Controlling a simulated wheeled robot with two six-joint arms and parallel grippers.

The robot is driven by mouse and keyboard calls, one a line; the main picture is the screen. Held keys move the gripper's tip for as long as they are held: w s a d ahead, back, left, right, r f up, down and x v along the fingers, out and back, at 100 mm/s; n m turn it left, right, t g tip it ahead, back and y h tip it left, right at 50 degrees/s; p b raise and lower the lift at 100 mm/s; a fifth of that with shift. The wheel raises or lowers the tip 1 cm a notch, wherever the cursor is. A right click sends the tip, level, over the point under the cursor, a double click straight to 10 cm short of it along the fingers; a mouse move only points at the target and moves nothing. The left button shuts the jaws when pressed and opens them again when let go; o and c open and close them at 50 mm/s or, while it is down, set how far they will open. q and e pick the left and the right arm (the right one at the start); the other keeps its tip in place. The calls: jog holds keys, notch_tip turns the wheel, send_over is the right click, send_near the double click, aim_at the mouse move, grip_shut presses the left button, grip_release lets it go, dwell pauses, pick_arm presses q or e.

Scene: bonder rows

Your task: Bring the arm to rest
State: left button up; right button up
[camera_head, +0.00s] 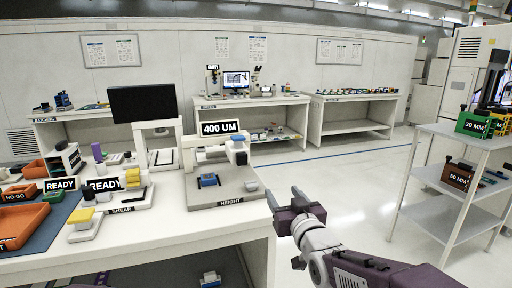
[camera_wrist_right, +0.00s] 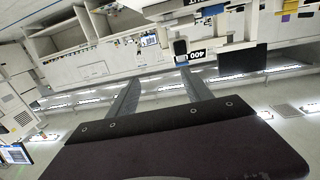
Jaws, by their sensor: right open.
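My right arm comes in from the lower right in the head view. Its purple-grey gripper (camera_head: 285,198) hangs over the open floor just off the right end of the front bench (camera_head: 225,222). In the right wrist view the two grey fingers (camera_wrist_right: 158,88) stand apart with nothing between them. The gripper touches nothing that I can see.
The front bench bears a height gauge (camera_head: 238,186) with a "400 UM" sign, a shear station (camera_head: 118,194) and orange trays (camera_head: 24,227). A white shelf rack (camera_head: 436,212) with labelled boxes stands at right. The floor (camera_head: 350,190) between is clear.

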jog(key=s+d+f+m+g+h, duration=0.1)
jog(key=s+d+f+g+h, duration=0.2)
jog(key=f, duration=0.6)
jog(key=s+d+f+m+g, duration=0.1)
jog(key=s+d+f+g, duration=0.15)
jog(key=d+f, duration=0.45)
jog(key=s+f+g, duration=1)
jog(key=s+f, duration=0.5)
jog(key=s, duration=0.3)
pick_arm(q)
notch_tip(320, 180, up, 26)
jog(key=p, duration=2.6)
jog(key=shift+w+r+p, duration=0.15)
jog(key=shift+r+p, duration=0.1)
jog(key=shift+p, duration=0.05)
pick_arm(e)
notch_tip(320, 180, up, 27)
jog(key=s, duration=0.1)
jog(key=shift+s+d+f+m+g+h, duration=0.2)
jog(key=shift+s+m+g+h, duration=0.15)
jog(key=shift+m+h, duration=0.05)
